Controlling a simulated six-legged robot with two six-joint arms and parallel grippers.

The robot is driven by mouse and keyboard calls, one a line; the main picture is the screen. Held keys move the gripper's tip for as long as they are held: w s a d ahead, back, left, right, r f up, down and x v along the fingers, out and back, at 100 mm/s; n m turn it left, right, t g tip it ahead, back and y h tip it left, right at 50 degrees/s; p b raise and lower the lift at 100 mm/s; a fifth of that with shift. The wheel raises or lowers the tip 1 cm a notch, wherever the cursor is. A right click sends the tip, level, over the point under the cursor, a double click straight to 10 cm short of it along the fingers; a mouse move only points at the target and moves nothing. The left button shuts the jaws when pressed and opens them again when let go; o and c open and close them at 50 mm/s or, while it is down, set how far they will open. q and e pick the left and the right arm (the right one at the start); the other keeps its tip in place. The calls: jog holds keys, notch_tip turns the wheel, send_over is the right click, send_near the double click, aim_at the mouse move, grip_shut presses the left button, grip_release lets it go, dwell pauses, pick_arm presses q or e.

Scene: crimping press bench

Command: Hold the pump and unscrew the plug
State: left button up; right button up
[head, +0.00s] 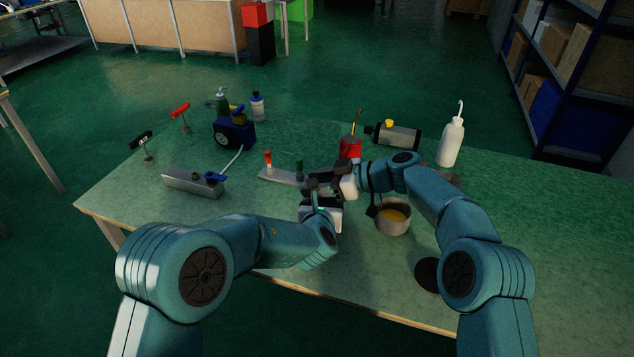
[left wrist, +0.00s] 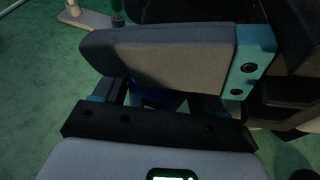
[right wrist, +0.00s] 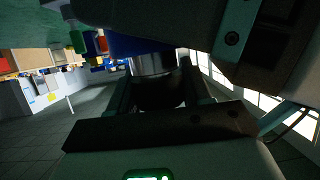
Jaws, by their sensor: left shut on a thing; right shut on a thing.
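My left gripper (head: 317,192) and right gripper (head: 342,187) meet close together over the front middle of the bench. In the right wrist view, a dark blue body, which looks like the pump (right wrist: 140,45), sits beyond the fingers with a silver collar (right wrist: 153,64) on it. My right gripper is shut on a dark round piece beside the collar, apparently the plug (right wrist: 160,94). In the left wrist view, a bit of the dark blue pump (left wrist: 165,101) shows between the fingers of my left gripper, which is shut on it. The grippers hide most of the pump in the head view.
A red can (head: 350,149), a grey plate with upright handles (head: 280,177) and a grey block (head: 192,184) lie around the grippers. A white squeeze bottle (head: 452,143) stands at right. The front left bench is clear.

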jog(key=o, duration=1.3)
jog(key=shift+f, duration=0.1)
jog(key=o, duration=0.4)
jog(key=shift+a, duration=0.1)
jog(key=shift+s, duration=0.1)
jog(key=v, duration=1.2)
jog(key=shift+w, duration=0.2)
